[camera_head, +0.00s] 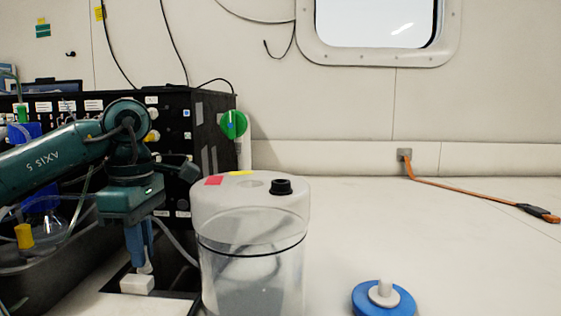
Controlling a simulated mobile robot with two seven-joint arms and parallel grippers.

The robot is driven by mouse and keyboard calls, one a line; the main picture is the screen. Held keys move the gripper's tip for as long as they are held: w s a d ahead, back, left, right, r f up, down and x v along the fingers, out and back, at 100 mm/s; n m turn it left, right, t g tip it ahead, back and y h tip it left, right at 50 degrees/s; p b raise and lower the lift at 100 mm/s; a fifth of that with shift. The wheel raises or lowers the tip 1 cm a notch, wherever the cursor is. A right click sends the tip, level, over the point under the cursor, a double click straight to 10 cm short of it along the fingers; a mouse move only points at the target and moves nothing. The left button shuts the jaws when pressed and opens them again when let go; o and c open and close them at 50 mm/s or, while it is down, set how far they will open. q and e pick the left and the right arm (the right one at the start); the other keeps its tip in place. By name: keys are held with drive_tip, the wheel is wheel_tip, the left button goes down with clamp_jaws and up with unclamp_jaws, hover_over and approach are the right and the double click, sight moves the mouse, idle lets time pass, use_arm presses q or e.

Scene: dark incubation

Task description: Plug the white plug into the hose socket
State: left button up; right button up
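My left gripper (142,264) points down at the lower left, its blue fingers close together. A small white block (137,284), which looks like the white plug, is directly below the fingertips, with a pale neck rising toward them. I cannot tell whether the fingers grip that neck. A grey hose (180,245) curves down to the right of the gripper. I cannot clearly make out the hose socket. A black round fitting (281,187) sits on the white lid of a clear container. My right gripper is not in view.
The clear cylindrical container (253,280) stands right of my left gripper. A black equipment rack (212,130) stands behind the arm. A blue disc with a pale knob (367,301) lies at the front. An orange cable (460,191) crosses the surface at right. The middle right is mostly clear.

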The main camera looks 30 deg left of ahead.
use_arm(q)
drive_tip(key=o, duration=0.5)
